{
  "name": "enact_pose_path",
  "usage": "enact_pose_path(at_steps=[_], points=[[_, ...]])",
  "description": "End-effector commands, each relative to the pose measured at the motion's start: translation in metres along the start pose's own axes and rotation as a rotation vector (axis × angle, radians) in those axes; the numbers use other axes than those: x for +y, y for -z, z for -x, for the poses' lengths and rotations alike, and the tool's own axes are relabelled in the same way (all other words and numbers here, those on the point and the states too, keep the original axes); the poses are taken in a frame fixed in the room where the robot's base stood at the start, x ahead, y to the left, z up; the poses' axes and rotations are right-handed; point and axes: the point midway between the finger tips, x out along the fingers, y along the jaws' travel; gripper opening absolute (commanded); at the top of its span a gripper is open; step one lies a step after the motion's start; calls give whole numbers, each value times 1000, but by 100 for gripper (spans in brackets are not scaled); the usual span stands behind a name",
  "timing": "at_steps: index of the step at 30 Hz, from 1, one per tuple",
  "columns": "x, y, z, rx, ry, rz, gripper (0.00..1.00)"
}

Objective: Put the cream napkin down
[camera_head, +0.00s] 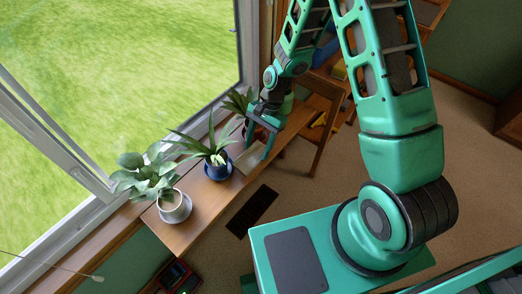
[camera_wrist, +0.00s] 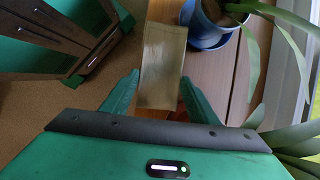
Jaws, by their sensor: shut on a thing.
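The cream napkin (camera_wrist: 163,62) is a flat, folded, yellowish-beige rectangle. In the wrist view it lies between the two green fingers of my gripper (camera_wrist: 160,78), which is shut on its near part. In the head view my gripper (camera_head: 260,146) points down over the long wooden shelf (camera_head: 183,232) below the window. A pale bit of the napkin (camera_head: 247,158) shows there beside the fingers, near the shelf's room-side edge. I cannot tell whether the napkin touches the wood.
A blue pot (camera_head: 218,172) with a spiky plant stands close left of my gripper. A pale pot (camera_head: 174,207) with a leafy plant is farther left. Another plant (camera_head: 236,101) is behind the gripper. Bare shelf wood lies between the pots. A wooden chair (camera_head: 318,125) stands right.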

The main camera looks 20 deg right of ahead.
Motion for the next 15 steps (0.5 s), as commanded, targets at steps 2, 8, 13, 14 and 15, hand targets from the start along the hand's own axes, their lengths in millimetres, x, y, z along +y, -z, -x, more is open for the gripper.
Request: enact_pose_path(at_steps=[2,8,13,14,15], points=[[1,3,-9,-1,-2,-1,30],[1,12,-31,-1,-3,0,30],[0,13,-32,0,0,0,30],[0,13,-32,0,0,0,30],[0,13,-32,0,0,0,30]])
